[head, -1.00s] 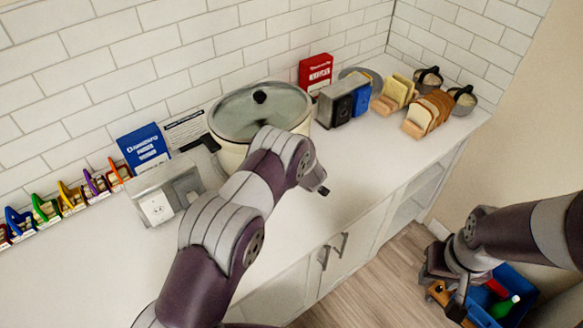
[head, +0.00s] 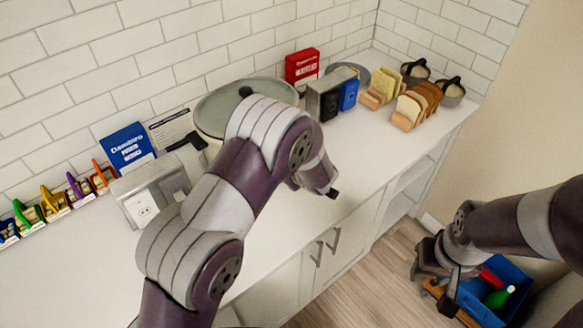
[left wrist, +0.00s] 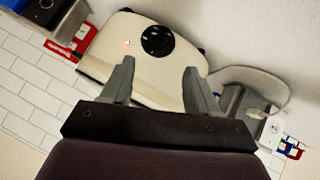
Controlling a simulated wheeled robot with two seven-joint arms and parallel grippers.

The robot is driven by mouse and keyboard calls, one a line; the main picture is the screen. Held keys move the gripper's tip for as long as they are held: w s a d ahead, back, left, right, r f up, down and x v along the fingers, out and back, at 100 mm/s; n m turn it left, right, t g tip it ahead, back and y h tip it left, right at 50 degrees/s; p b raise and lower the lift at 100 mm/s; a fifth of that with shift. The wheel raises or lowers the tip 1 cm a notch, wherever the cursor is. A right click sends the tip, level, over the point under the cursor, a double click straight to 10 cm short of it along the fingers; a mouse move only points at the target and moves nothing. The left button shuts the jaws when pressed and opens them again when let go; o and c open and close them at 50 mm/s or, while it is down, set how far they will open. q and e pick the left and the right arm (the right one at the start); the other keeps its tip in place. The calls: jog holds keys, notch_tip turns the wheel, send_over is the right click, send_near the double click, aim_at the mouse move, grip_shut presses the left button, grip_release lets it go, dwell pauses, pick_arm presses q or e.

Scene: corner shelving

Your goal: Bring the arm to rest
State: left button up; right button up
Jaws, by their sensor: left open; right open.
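My left arm crosses the head view and its gripper is mostly hidden behind my own arm links there. In the left wrist view my left gripper (left wrist: 158,78) is open, its two fingers apart with nothing between them. Beyond the fingers is the cream front of the cooker (left wrist: 145,45) with a black knob (left wrist: 157,40) and a small lit light. In the head view the cooker's glass lid (head: 222,102) shows partly behind my arm. My right gripper (head: 436,285) is open and empty, low at the right, over the near side of a blue crate (head: 520,284).
The white counter (head: 365,165) runs along the tiled wall. A grey socket box (head: 150,195) stands left, a blue box (head: 128,147) behind it. A red box (head: 301,67), toaster-like grey unit (head: 330,94), bread slices (head: 417,102) and pots (head: 452,92) stand right. A green bottle (head: 497,298) lies in the crate.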

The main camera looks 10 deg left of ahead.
dwell(0.3)
pick_arm(q)
jog(key=s+d+f+m+h, duration=0.2)
jog(key=d+f+m+h, duration=0.1)
jog(key=d, duration=0.1)
jog(key=s+d+r+m+g+h+b, duration=0.15)
jog(key=s+m+g+h, duration=0.35)
jog(key=s, duration=0.7)
jog(key=s+a+r+m+g+y+b, duration=0.1)
jog(key=s+a+r+m, duration=0.3)
jog(key=s+a, duration=0.6)
notch_tip(320, 180, up, 2)
jog(key=s+y, duration=0.1)
jog(key=s, duration=0.1)
jog(key=shift+s+r+g+y+b, duration=0.15)
jog(key=shift+s+g+y+b, duration=0.15)
jog(key=shift+y+b, duration=0.1)
jog(key=shift+s, duration=0.1)
